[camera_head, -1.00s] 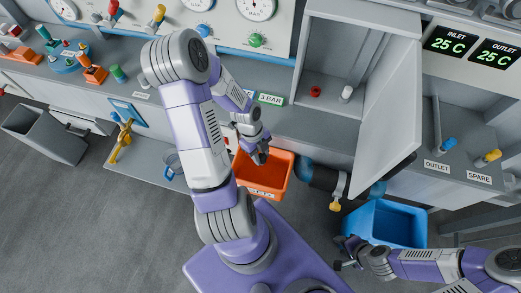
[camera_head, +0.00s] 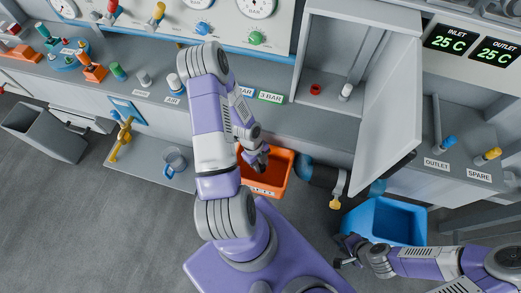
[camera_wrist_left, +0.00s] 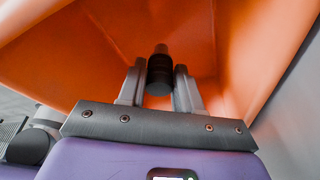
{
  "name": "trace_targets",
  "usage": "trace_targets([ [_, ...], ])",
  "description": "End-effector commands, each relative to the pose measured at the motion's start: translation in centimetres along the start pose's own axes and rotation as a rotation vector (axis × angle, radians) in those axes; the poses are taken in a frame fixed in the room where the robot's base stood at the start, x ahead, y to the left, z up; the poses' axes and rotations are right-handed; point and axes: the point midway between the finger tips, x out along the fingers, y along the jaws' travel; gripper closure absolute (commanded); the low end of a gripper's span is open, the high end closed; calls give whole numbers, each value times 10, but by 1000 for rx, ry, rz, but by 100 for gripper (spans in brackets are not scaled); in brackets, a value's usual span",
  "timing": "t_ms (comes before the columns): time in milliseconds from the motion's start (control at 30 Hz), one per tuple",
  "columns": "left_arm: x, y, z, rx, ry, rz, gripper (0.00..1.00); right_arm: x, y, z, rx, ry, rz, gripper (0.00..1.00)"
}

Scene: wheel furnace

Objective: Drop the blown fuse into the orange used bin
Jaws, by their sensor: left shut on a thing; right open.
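The orange used bin (camera_head: 279,172) stands on the floor-level area in front of the cabinet, in the middle of the head view. My left gripper (camera_head: 262,160) is over the bin's left part. In the left wrist view the gripper (camera_wrist_left: 160,88) is shut on a dark cylindrical fuse (camera_wrist_left: 160,72), with the orange bin walls (camera_wrist_left: 100,45) around and beyond it. Whether the fuse is below the rim I cannot tell. My right gripper (camera_head: 345,252) is open and empty beside the blue bin, at the lower right.
A blue bin (camera_head: 375,222) stands right of the orange one. A dark cylinder with a yellow valve (camera_head: 330,180) lies between them. The open cabinet door (camera_head: 385,115) hangs above.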

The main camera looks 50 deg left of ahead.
Motion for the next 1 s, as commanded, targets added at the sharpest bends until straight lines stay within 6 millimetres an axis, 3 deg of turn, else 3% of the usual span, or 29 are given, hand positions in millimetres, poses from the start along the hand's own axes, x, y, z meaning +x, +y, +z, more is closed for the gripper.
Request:
trace_targets([
  [1000,14,0,4,1,0,1,100,0,0,0,0,0,0,57],
])
